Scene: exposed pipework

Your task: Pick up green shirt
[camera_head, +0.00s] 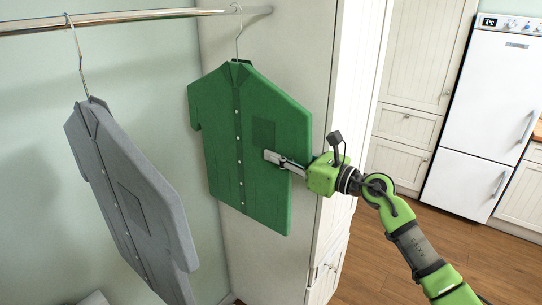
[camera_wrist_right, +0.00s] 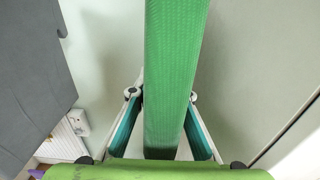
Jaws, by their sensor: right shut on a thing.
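The green shirt (camera_head: 240,150) hangs on a metal hanger (camera_head: 238,35) from the rail, close to a tall cabinet side. My right gripper (camera_head: 270,157) comes in from the right and is shut on the shirt's right edge, with one finger lying across its front just below the chest pocket. In the right wrist view the shirt (camera_wrist_right: 175,70) runs edge-on between the two fingers (camera_wrist_right: 165,125) of my right gripper. The finger behind the shirt is hidden in the head view. My left gripper is not in view.
A grey shirt (camera_head: 128,195) hangs left of the green one, with a gap between them. The metal rail (camera_head: 130,17) runs along the top. A tall cabinet (camera_head: 285,40) stands behind the green shirt. A white fridge (camera_head: 485,110) stands at the far right. The wooden floor (camera_head: 420,255) is clear.

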